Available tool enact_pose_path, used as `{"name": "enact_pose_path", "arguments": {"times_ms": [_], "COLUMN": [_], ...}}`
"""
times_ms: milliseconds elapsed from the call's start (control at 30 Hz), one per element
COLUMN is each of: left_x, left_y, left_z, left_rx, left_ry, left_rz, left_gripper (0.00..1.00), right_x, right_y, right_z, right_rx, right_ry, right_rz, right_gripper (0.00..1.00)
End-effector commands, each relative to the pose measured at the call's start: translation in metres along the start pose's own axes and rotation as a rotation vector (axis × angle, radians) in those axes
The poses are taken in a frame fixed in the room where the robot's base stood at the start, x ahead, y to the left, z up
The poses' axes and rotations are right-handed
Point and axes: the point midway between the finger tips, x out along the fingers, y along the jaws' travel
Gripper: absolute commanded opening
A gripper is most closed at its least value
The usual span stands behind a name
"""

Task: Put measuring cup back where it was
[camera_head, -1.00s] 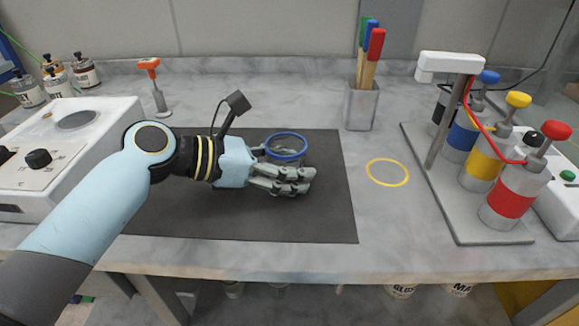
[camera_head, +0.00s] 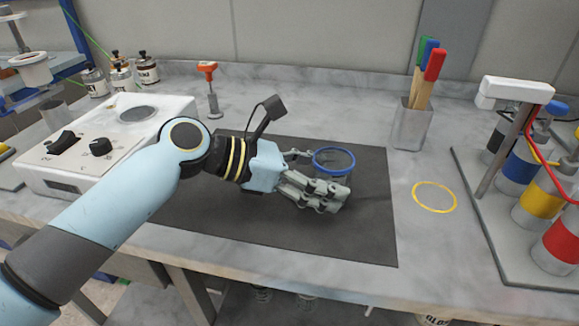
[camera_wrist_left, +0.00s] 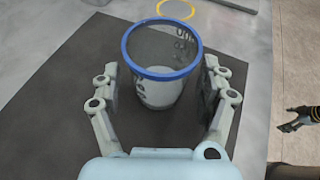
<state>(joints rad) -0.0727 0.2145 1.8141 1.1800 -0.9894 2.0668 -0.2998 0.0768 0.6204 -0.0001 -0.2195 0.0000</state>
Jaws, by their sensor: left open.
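The measuring cup (camera_head: 333,162) is clear with a blue rim and stands upright on the dark mat (camera_head: 300,240). It also shows in the left wrist view (camera_wrist_left: 162,92), with dark printing on its side. My left gripper (camera_head: 318,175) is open, with its fingers on either side of the cup.
A metal holder with coloured-handled sticks (camera_head: 412,125) stands behind the ring. A rack with coloured canisters (camera_head: 540,200) is at the right. A white device (camera_head: 110,140) and an orange-handled tool (camera_head: 210,90) are at the left.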

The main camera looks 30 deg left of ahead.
Motion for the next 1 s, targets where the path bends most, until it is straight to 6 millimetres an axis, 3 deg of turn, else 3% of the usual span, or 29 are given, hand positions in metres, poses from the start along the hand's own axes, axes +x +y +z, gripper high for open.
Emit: {"name": "enact_pose_path", "arguments": {"times_ms": [200, 400, 600, 1000], "left_x": [-0.054, -0.084, -0.094, -0.094], "left_y": [0.000, 0.000, -0.001, 0.000], "left_z": [-0.002, -0.001, 0.000, 0.000], "left_rx": [0.004, 0.002, 0.000, 0.000], "left_ry": [0.008, 0.005, 0.002, 0.000], "left_rz": [-0.001, -0.002, -0.002, -0.002], "left_gripper": [0.77, 0.77, 0.77, 0.77], "right_x": [-0.004, -0.005, -0.005, -0.005], "right_y": [0.001, 0.002, 0.004, 0.004], "right_z": [-0.001, -0.001, -0.001, -0.001], "right_rx": [0.000, -0.001, -0.001, -0.002], "right_ry": [0.001, 0.001, 0.001, 0.000], "right_rz": [0.001, 0.002, 0.004, 0.004], "right_gripper": [0.93, 0.93, 0.93, 0.93]}}
